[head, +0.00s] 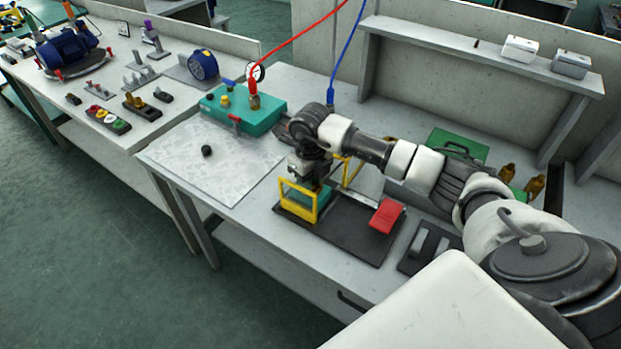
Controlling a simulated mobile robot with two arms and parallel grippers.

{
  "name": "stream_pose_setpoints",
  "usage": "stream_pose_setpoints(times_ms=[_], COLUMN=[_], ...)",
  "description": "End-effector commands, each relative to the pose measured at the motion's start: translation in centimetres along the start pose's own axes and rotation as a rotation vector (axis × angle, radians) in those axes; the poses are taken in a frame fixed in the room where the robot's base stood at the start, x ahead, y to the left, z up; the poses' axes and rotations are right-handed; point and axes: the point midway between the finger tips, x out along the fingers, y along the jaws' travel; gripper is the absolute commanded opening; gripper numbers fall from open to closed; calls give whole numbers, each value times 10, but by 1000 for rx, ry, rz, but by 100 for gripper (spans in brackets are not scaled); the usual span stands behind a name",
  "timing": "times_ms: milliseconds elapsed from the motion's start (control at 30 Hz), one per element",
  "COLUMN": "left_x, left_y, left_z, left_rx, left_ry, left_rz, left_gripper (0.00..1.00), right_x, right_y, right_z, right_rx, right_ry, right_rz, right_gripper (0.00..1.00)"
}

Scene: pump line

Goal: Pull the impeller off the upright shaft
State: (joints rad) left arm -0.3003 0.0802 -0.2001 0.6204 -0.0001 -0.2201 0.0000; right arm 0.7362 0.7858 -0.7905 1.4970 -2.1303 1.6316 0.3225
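My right gripper (308,178) points down over the yellow frame (298,202) and the teal block on the black base plate (345,232). My own wrist and arm hide much of that spot, and the fingertips are too small and covered to read. I cannot clearly make out the impeller or the upright shaft; they may be hidden behind my gripper. My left gripper is not in view.
A red block (386,215) sits on the black plate's right side. A pale mat (205,165) holds a small black knob (206,150). A blue motor (68,50) stands on the left bench.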

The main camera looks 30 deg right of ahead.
Motion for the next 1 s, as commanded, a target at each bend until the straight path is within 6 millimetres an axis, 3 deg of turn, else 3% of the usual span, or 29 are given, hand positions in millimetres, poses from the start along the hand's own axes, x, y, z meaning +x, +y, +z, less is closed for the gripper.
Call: stream_pose_setpoints(times_ms=[33,167,800,833,933,1000], left_x=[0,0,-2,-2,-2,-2], left_y=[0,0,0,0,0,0], left_z=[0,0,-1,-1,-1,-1], left_rx=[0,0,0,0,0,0], left_ry=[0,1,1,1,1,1], left_rz=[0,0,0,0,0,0], left_gripper=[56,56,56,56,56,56], right_x=[0,0,-3,-3,-3,-3], right_y=[0,0,0,0,0,0], right_z=[0,0,0,0,0,0], right_rx=[0,0,0,0,0,0], right_ry=[0,0,-1,-1,0,0], right_rz=[0,0,0,0,0,0], right_gripper=[20,0,0,17,2,0])
